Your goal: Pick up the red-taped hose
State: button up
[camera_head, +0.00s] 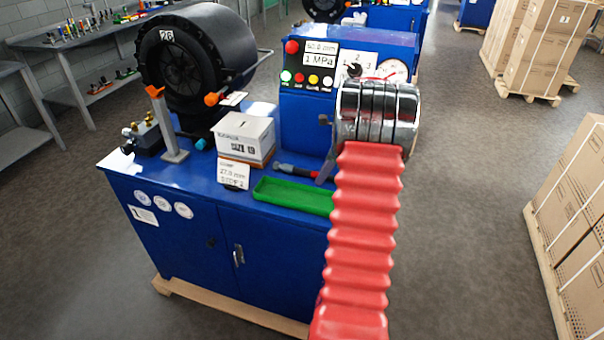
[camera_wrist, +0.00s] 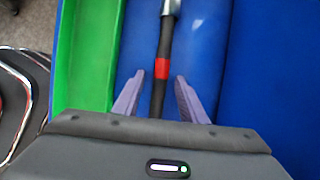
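The red-taped hose (camera_wrist: 159,98) is black, with a red tape band and a silver metal fitting at its far end. In the wrist view it runs lengthwise between the fingers of my gripper (camera_wrist: 159,76), with the red band near the fingertips. The fingers are open, with a gap on both sides of the hose. In the head view the hose (camera_head: 286,169) lies on the blue bench top (camera_head: 207,165) behind the green tray, and its right part is hidden by my arm. One finger of my gripper shows beside its right end.
The green tray (camera_head: 262,194) lies in front of the hose; its wall (camera_wrist: 112,55) is left of the fingers in the wrist view. A white box (camera_head: 245,138) and label card (camera_head: 233,173) stand to the left. The control panel (camera_head: 307,128) rises behind. A black reel (camera_head: 195,60) stands at back left.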

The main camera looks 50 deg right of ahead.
dwell(0.3)
grip_shut()
dwell(0.3)
